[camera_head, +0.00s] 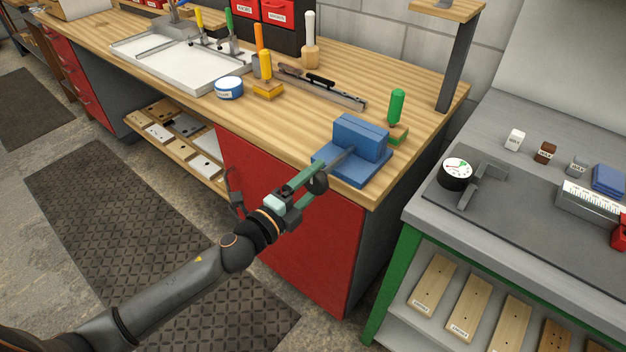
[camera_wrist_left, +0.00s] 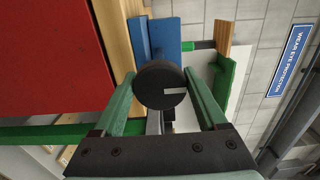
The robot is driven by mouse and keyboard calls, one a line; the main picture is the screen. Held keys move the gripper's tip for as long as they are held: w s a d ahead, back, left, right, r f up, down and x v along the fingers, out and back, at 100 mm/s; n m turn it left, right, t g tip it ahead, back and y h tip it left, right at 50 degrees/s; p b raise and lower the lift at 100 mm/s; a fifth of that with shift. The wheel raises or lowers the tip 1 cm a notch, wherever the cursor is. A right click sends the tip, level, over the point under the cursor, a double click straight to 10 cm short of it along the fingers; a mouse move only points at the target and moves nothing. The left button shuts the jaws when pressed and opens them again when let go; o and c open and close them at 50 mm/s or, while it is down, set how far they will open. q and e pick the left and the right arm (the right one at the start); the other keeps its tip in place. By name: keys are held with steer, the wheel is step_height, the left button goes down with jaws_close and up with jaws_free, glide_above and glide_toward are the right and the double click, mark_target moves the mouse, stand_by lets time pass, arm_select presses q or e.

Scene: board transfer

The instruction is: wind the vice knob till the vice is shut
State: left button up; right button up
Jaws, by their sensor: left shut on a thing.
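The blue vice (camera_head: 360,140) stands at the near right corner of the wooden workbench. Its two jaw blocks look close together, but I cannot tell whether a gap is left. Its screw points towards me and ends in a round black knob (camera_head: 319,184) over the bench's front edge. The knob (camera_wrist_left: 160,85) has a pale mark pointing right in the left wrist view. My left gripper (camera_head: 316,176) has its green fingers on either side of the knob and is shut on it. Part of the blue vice (camera_wrist_left: 166,38) shows behind the knob. My right gripper is not in view.
A green-handled tool (camera_head: 396,107) stands just behind the vice. A blue-white tape roll (camera_head: 229,88), a yellow-handled tool (camera_head: 266,70) and a white tray (camera_head: 180,65) are farther left. The red cabinet front (camera_head: 290,220) is below. A grey side table (camera_head: 520,170) stands at right.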

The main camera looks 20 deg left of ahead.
arm_select(q)
steer(key=o, duration=1.3)
steer(key=b+v, duration=0.2)
steer(key=v, duration=1)
steer(key=shift+s, duration=0.25)
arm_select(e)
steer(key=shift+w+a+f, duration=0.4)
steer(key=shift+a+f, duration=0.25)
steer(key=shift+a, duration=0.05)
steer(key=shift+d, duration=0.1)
